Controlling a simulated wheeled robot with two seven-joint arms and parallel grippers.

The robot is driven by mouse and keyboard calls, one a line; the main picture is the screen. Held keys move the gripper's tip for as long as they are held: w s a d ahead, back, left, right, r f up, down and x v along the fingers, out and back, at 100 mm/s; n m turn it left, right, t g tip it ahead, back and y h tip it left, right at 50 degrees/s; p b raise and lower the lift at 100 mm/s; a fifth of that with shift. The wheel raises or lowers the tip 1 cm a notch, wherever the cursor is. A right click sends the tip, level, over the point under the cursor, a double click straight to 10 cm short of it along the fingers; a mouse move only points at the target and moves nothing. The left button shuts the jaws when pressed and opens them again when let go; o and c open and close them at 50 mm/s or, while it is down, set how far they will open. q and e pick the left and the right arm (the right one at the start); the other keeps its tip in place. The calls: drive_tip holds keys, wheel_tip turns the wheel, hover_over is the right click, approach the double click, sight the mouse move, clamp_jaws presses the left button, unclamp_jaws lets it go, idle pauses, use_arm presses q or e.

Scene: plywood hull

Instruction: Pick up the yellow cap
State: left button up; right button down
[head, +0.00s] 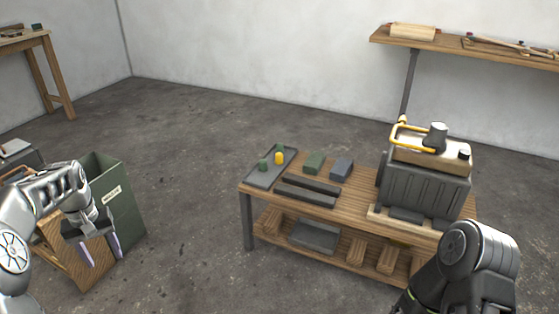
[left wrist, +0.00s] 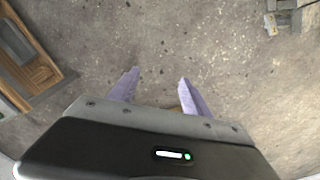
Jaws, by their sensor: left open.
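The yellow cap (head: 278,158) is a small upright piece on a grey tray (head: 262,180) at the left end of the low wooden workbench (head: 330,205). Green pieces (head: 263,164) stand beside it on the tray. My left gripper (head: 102,252) is open and empty, far left of the bench and in front of the green bin. Its two pale purple fingers (left wrist: 157,88) are spread over bare floor in the left wrist view. My right arm (head: 478,262) shows at the lower right, but its gripper is not visible.
Green (head: 314,162) and blue-grey (head: 341,168) blocks and dark bars (head: 308,190) lie on the bench. A large grey machine (head: 425,190) with a yellow handle stands at its right end. A green bin (head: 118,200) is at left. Floor between bin and bench is clear.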

idle(0.4)
use_arm(q)
drive_tip(key=s+d+f+m+h+p, duration=0.1)
drive_tip(key=s+d+f+m+p, duration=0.15)
drive_tip(key=d+f+p, duration=0.6)
drive_tip(key=s+d+f+m+h+p, duration=0.1)
drive_tip(key=s+d+h+p, duration=0.15)
drive_tip(key=d, duration=1.15)
drive_tip(key=s+d+r+p, duration=0.1)
drive_tip(key=s+d+p, duration=0.3)
drive_tip(key=s+d, duration=0.3)
drive_tip(key=s+d+r+p, duration=0.1)
drive_tip(key=s+d+p, duration=0.3)
drive_tip(key=s+d, duration=0.4)
drive_tip(key=s, duration=0.5)
drive_tip(key=shift+s+t+h+p, duration=0.3)
drive_tip(key=shift+t+h+p, duration=0.05)
drive_tip(key=shift+t+p, duration=0.05)
drive_tip(key=shift+d+m, duration=0.1)
drive_tip(key=shift+m, duration=0.15)
drive_tip(key=shift+c, duration=0.6)
